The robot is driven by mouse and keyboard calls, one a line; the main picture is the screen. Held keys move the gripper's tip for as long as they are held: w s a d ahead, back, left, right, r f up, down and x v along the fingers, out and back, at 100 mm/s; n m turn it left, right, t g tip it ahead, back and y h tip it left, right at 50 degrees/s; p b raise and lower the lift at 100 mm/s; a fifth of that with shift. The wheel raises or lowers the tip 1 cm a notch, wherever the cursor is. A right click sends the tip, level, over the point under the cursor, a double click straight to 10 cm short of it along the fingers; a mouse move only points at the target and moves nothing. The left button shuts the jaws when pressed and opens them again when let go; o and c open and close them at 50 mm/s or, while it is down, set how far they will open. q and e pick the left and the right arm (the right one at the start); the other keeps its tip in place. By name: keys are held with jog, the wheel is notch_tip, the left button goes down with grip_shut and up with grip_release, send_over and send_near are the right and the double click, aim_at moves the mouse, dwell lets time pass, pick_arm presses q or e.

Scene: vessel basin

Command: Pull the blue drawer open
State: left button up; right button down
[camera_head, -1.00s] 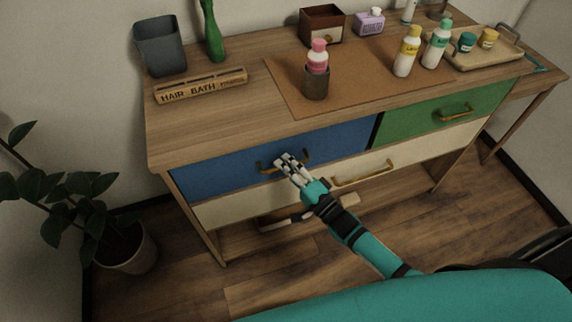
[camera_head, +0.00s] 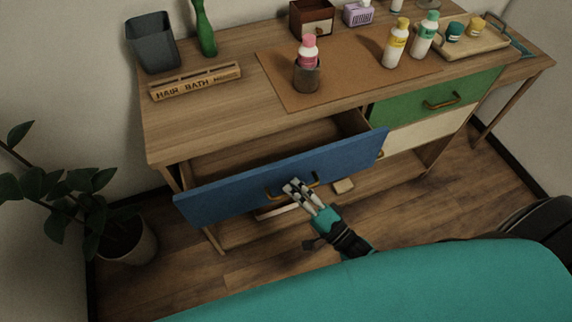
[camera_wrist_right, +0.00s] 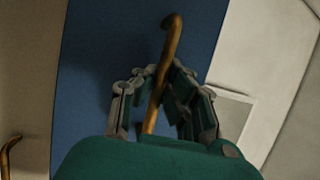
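The blue drawer (camera_head: 240,184) stands well out from the dresser front, with its wooden inside showing behind the blue front panel. Its brass handle (camera_head: 314,180) is on the middle of the panel. My right gripper (camera_head: 291,187) is at the handle. In the right wrist view the handle (camera_wrist_right: 172,45) runs between the two fingers of my right gripper (camera_wrist_right: 158,85), which are closed around it. My left gripper is not in view.
The green drawer (camera_head: 405,104) beside it is shut, with a cream drawer (camera_head: 430,130) below. Bottles, a tray (camera_head: 480,59), a grey bin (camera_head: 152,45) and a sign (camera_head: 195,82) stand on top. A potted plant (camera_head: 125,240) is on the floor at left.

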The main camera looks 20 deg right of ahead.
jog(key=s+p, duration=0.1)
jog(key=s, duration=0.9)
jog(key=shift+d+f, duration=0.2)
jog(key=c, duration=1.4)
grip_release()
jog(key=shift+w, duration=0.1)
jog(key=shift+r, duration=0.1)
jog(key=v, duration=1.2)
